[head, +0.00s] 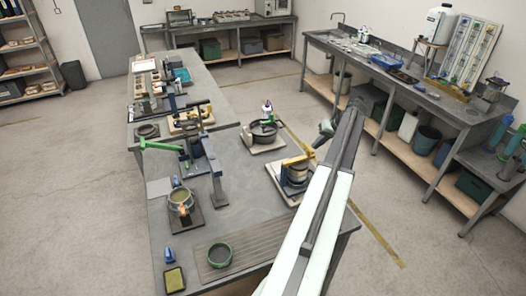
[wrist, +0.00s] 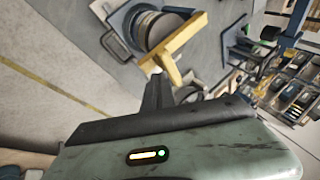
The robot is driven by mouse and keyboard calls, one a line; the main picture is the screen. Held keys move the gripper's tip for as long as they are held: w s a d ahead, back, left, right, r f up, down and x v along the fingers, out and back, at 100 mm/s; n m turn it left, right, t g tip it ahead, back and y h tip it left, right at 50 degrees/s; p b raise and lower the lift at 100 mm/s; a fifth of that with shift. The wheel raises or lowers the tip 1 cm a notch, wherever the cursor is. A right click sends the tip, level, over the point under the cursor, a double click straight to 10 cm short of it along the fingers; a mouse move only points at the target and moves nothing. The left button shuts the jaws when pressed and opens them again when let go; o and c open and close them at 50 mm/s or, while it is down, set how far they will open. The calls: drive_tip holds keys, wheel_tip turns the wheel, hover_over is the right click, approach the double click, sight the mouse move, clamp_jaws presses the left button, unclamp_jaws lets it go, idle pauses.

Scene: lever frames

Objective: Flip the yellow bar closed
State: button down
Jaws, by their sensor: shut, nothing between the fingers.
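The yellow bar (head: 297,161) is part of a clamp-like fixture around a round, banded container (head: 297,174) on a pale board (head: 275,182), near the right edge of the bench. In the wrist view the yellow bar (wrist: 182,34) crosses in front of the round container (wrist: 150,28), with a yellow piece reaching down from it. My gripper (head: 327,128) is shut and empty, to the upper right of the bar in the head view. In the wrist view my gripper (wrist: 157,88) is just below the bar's lower piece; I cannot tell whether they touch.
A dark pot (head: 264,132) on a board stands behind the fixture. A green-handled lever (head: 160,146) and a small pot (head: 180,203) stand to the left. A green ring (head: 219,254) lies in front. The floor (head: 420,240) right of the bench is open.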

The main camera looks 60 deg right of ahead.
drive_tip(key=shift+w, duration=0.15)
drive_tip(key=s+d+r+p, duration=0.4)
drive_tip(key=s+r+p, duration=0.3)
drive_tip(key=s, duration=0.1)
drive_tip(key=shift+d+r+p, duration=0.4)
idle(0.3)
